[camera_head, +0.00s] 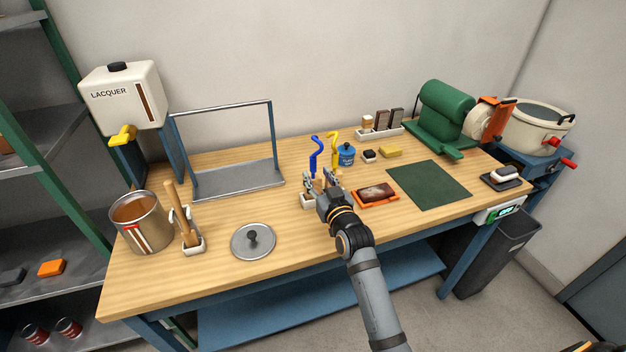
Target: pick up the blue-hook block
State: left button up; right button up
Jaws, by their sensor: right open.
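A blue hook (316,155) stands upright near the middle of the workbench, with its lower end behind my right gripper. The block under it is mostly hidden by the gripper, so I cannot tell its shape. My right gripper (322,181) is open, its fingers pointing away from me at the base of the blue hook. I cannot tell whether the fingers touch the block. A yellow hook (334,147) stands just behind and to the right; its base is also partly hidden. My left gripper is not in view.
Close to the gripper are an orange tray (376,204) with a dark block and a blue tin (346,157). A metal rack (238,180) stands left, and a round lid (253,241) lies at the front. A green mat (429,181) lies clear to the right.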

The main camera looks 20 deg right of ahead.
aim_at(314, 167)
jog(key=shift+w+r+p, duration=0.35)
jog(key=shift+w+p, duration=0.05)
jog(key=shift+w, duration=0.45)
jog(key=w, duration=0.3)
jog(key=shift+w+d+f+p, duration=0.1)
jog(key=shift+w+f+p, duration=0.15)
jog(key=shift+w+p, duration=0.1)
jog(key=shift+w, duration=0.1)
jog(key=shift+c, duration=0.5)
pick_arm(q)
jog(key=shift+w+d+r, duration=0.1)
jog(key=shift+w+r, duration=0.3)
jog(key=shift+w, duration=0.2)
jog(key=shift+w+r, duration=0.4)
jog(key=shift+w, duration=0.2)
pick_arm(e)
grip_shut()
